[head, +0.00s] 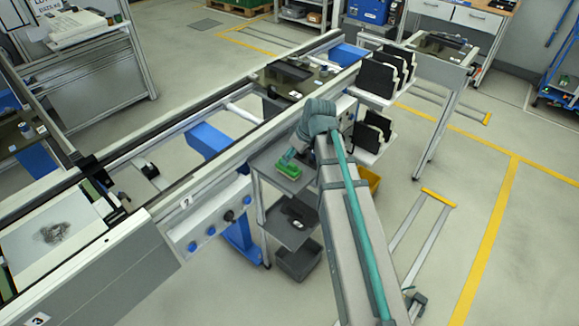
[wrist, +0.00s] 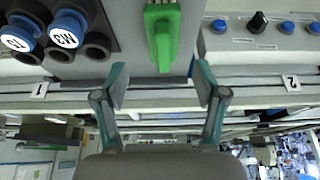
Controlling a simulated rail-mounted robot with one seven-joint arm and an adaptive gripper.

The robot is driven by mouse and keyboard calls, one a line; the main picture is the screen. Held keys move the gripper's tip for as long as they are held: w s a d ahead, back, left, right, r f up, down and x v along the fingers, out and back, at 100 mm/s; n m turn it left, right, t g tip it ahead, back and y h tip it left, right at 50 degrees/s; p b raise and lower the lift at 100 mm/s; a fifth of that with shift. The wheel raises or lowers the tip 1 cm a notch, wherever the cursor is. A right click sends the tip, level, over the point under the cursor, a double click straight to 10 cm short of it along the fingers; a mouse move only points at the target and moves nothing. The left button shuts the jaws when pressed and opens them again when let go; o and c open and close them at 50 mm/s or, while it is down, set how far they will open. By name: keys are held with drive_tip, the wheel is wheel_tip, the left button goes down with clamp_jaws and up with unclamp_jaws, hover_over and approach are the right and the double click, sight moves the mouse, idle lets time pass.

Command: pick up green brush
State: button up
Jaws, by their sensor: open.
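The green brush (head: 289,170) lies on the upper grey shelf of a small cart beside the line in the head view. In the wrist view the green brush (wrist: 162,38) is at the top centre, with its handle end pointing down the picture. My gripper (wrist: 161,84) is open, with one finger to each side of the brush's line. The brush appears beyond the fingertips, and nothing is between the fingers. In the head view my gripper (head: 288,157) is small, close above the brush and partly hidden by my arm.
Blue-and-white capped items (wrist: 66,28) sit in a dark holder left of the brush. A control panel (head: 208,225) with knobs stands left of the shelf. Black boxes on racks (head: 379,77) and a yellow bin (head: 369,179) are to the right.

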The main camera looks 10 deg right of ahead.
sight(288, 167)
drive_tip(key=shift+x, duration=1.3)
drive_tip(key=shift+a+p+x, duration=0.15)
drive_tip(key=shift+p+x, duration=0.45)
drive_tip(key=shift+x, duration=0.3)
drive_tip(key=shift+a+p+x, duration=0.15)
drive_tip(key=shift+p+x, duration=0.45)
drive_tip(key=shift+x, duration=0.3)
drive_tip(key=shift+w+a+f, duration=0.15)
drive_tip(key=shift+w+f, duration=0.1)
drive_tip(key=shift+f, duration=0.45)
drive_tip(key=shift+c, duration=0.4)
drive_tip(key=c, duration=1.2)
drive_tip(key=shift+r, duration=0.15)
